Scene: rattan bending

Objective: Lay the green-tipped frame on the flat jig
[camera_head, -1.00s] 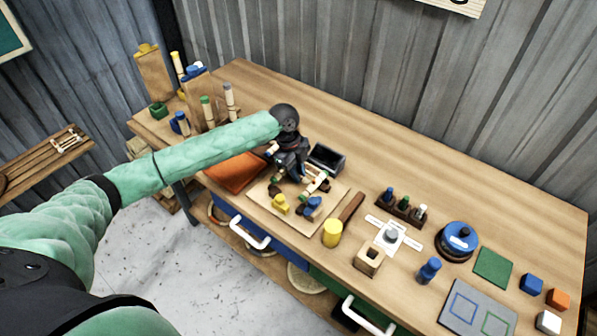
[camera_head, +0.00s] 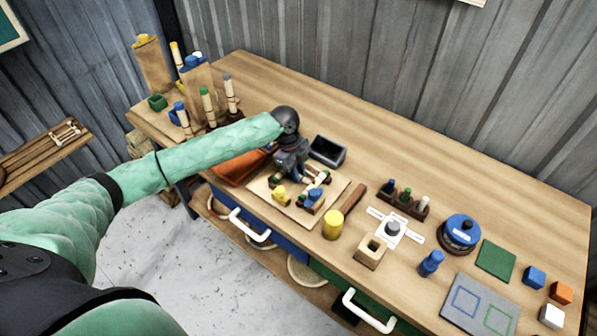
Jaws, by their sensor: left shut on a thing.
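My left gripper (camera_head: 299,178) is pointed down over the flat jig (camera_head: 260,189), a pale wooden board with a yellow block (camera_head: 281,195) and a blue block (camera_head: 313,196) on it. It is shut on a small frame of pale rods (camera_head: 322,177) with dark ends, which shows beside the fingers. The hand hides much of the frame, and its tip colour is too small to tell. I cannot tell whether the frame touches the jig. My right gripper is not in view.
A black tray (camera_head: 328,150) stands behind the jig, and an orange mat (camera_head: 238,168) lies left of it. A mallet with a yellow head (camera_head: 333,224) lies to its right. Several pegs, blocks and a blue round tool (camera_head: 460,231) occupy the right side. The back right tabletop is clear.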

